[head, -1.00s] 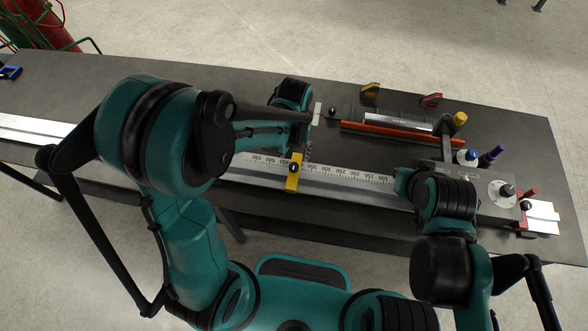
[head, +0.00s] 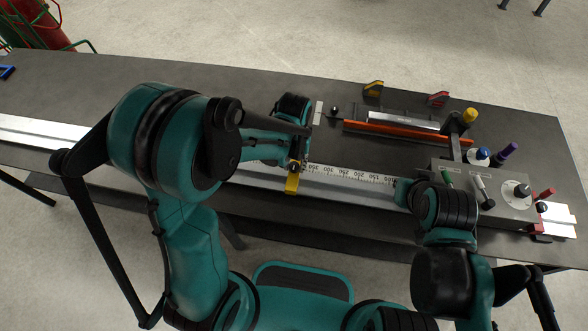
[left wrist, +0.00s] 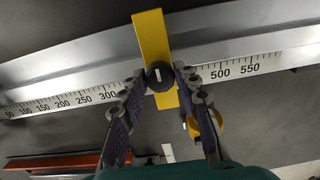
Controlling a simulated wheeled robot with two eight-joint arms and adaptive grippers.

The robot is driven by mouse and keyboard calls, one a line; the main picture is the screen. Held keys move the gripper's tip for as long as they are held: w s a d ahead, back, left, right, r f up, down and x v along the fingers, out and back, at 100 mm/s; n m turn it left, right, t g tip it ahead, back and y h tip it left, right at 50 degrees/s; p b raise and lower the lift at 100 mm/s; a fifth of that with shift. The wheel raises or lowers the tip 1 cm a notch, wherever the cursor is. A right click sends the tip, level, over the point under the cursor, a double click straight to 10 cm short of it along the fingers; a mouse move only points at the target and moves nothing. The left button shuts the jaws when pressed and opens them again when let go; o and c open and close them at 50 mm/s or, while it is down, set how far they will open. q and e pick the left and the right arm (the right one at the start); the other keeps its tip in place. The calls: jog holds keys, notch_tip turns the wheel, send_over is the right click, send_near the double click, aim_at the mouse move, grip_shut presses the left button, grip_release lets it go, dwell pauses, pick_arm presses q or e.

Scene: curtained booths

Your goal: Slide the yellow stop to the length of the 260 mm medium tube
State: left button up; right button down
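The yellow stop (head: 292,181) sits across the pale metal rail with a printed scale (head: 350,176). In the left wrist view the stop (left wrist: 153,38) has a round black knob (left wrist: 160,77), and the scale shows 300 left of the fingers and 500 right of them. My left gripper (left wrist: 161,80) is open, with one finger on each side of the knob; I cannot tell whether they touch it. In the head view the left gripper (head: 299,158) is at the stop, partly hidden by its arm. My right gripper's fingers are hidden. No tube is clearly identifiable as the 260 mm one.
Behind the rail lie a long silver piece (head: 405,118) and an orange-red bar (head: 395,134). A yellow block (head: 373,88) and a red block (head: 438,98) stand at the back. A grey box (head: 515,203) with knobs is at the rail's right end. The table's left part is largely clear.

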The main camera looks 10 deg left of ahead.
pick_arm(q)
grip_shut()
jog(key=shift+d, duration=0.1)
jog(key=shift+d, duration=0.4)
jog(key=shift+d+b, duration=0.45)
jog(key=shift+d, duration=5.6)
jog(key=o, duration=0.7)
grip_release()
jog(key=shift+d, duration=0.1)
